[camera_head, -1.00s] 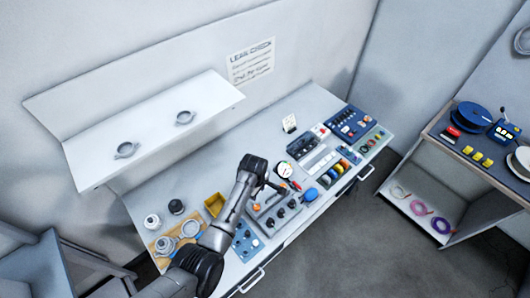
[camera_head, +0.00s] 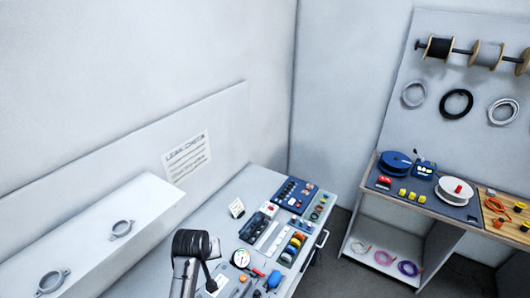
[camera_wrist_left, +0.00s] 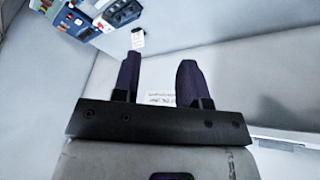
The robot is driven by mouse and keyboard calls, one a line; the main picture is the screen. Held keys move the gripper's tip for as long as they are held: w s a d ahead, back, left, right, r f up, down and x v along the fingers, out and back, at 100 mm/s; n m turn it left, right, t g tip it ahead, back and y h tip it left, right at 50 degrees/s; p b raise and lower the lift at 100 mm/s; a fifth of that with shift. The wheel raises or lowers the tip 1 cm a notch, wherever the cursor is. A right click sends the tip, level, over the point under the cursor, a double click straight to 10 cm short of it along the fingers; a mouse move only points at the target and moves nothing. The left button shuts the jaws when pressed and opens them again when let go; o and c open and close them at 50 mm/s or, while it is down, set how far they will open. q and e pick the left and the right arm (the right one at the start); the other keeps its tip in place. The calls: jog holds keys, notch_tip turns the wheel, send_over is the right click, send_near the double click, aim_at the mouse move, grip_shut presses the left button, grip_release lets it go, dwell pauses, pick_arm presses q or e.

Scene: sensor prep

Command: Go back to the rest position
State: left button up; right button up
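My left gripper (camera_wrist_left: 160,60) shows in the left wrist view with its two dark fingers apart and nothing between them. Past the fingers are a pale wall and the printed leak check sheet (camera_wrist_left: 160,99). In the head view, an arm of mine rises from the bottom edge over the workbench, its dark joint uppermost. Its fingers cannot be made out there. My right gripper is in neither view.
The workbench (camera_head: 215,225) carries a gauge (camera_head: 241,258), a blue panel (camera_head: 295,195) and small parts. A shelf (camera_head: 90,235) with two ring clamps is at left. A side table (camera_head: 405,208) with reels stands at right, with cable spools on the wall above.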

pick_arm(q)
notch_tip(320, 180, up, 8)
jog(key=s+a+m+t, duration=0.2)
jog(key=t, duration=0.1)
jog(key=s+a+r+m+t+p, duration=0.1)
jog(key=s+r+m+t, duration=0.15)
jog(key=s, duration=0.85)
jog(key=s+f+g+p, duration=0.1)
jog(key=s+f+g, duration=0.2)
jog(key=s, duration=1.1)
jog(key=s+a+f+g+p, duration=0.1)
jog(key=s+f+g+p, duration=0.1)
jog(key=s+f, duration=0.8)
jog(key=s+g, duration=0.1)
jog(key=s, duration=0.4)
jog(key=shift+a+f+g, duration=0.15)
jog(key=shift+a+g, duration=0.1)
jog(key=shift+g, duration=0.1)
